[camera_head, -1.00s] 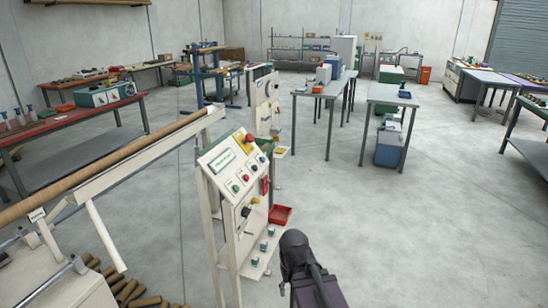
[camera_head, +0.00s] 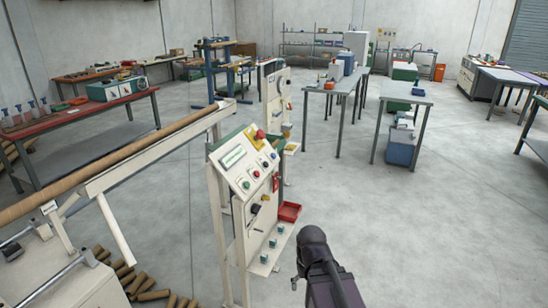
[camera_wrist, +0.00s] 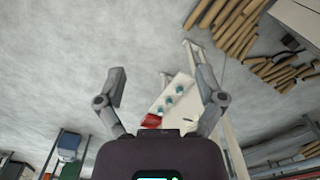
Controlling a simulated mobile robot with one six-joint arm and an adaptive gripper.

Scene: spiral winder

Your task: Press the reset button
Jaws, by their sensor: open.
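A white control panel (camera_head: 232,168) with a small display stands on a pale frame left of centre in the head view. Its sloped face carries several small buttons (camera_head: 246,185), red and green among them, and a larger red button (camera_head: 260,134) on yellow at the top. Labels are too small to read, so I cannot tell which is the reset button. My arm shows at the lower middle, right of the panel and apart from it. In the wrist view my gripper (camera_wrist: 162,84) is open and empty, its fingers spread. The panel face with the buttons is not clear there.
A red tray (camera_head: 289,212) and several teal-topped items sit on the panel's low shelf. A long brown tube (camera_head: 110,162) runs along the rail to the left. Cardboard tubes (camera_head: 150,296) lie on the floor. The floor to the right is open up to the tables.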

